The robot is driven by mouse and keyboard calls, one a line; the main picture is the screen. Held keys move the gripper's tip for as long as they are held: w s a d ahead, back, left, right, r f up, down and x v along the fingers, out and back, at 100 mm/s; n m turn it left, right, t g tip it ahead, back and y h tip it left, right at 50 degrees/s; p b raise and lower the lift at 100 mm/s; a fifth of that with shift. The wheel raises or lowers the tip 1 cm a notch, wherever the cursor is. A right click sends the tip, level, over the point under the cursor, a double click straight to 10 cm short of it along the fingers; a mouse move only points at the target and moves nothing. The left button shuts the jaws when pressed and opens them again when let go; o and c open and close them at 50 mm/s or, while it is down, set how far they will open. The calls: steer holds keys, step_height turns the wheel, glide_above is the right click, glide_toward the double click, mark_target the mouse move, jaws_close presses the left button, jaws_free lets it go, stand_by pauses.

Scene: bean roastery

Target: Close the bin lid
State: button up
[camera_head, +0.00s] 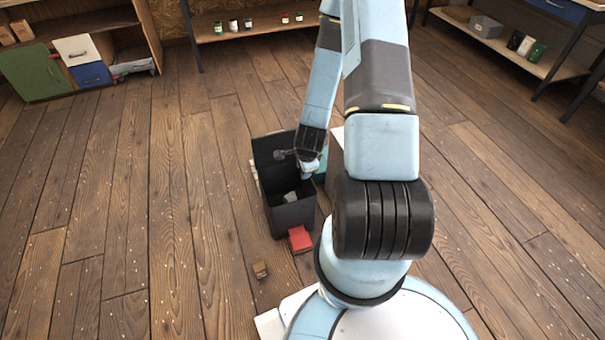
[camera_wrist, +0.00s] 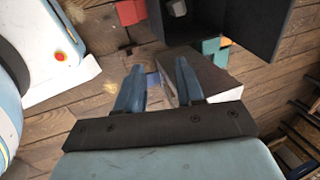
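The black bin (camera_head: 293,217) stands on the plank floor in the head view. Its lid (camera_head: 264,148) is open and stands up at the bin's far side. Pale grey contents show inside. Part of the dark bin (camera_wrist: 208,28) shows at the top right there, beyond the fingertips.
A red block (camera_head: 300,239) lies at the bin's near side, and a small brown block (camera_head: 260,269) lies closer. A teal thing (camera_head: 321,163) is partly hidden behind my arm. In the wrist view a brown-and-white box (camera_wrist: 208,75) is near the right finger.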

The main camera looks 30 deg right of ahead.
steer(key=shift+v, duration=1.3)
